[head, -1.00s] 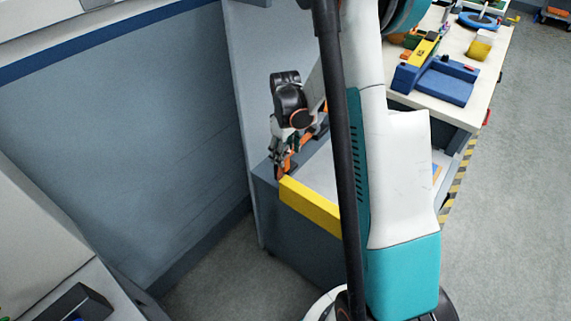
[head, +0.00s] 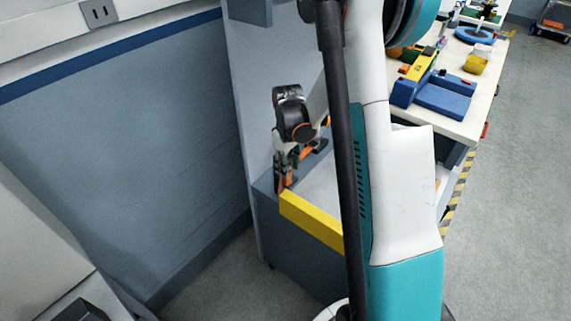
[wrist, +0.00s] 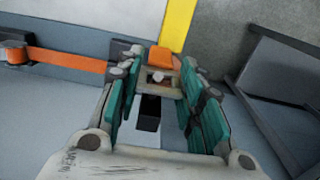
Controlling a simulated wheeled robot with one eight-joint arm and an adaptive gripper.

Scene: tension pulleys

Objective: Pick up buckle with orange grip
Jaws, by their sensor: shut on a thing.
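The buckle with the orange grip (wrist: 160,58) is between my fingertips in the wrist view; its orange part points away from me, with a pale metal-looking piece nearer. My gripper (wrist: 160,76), with teal finger pads, is shut on it. In the head view my gripper (head: 284,182) is low at the left corner of a grey unit, beside a yellow edge. The buckle is too small and covered to make out clearly there. I cannot tell whether it still touches the surface.
An orange strap (wrist: 68,59) with dark end pieces lies left of my gripper. The yellow edge (head: 312,221) borders the grey unit (head: 300,262). A blue-grey wall panel stands at left. A workbench with a blue fixture (head: 440,98) is at right.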

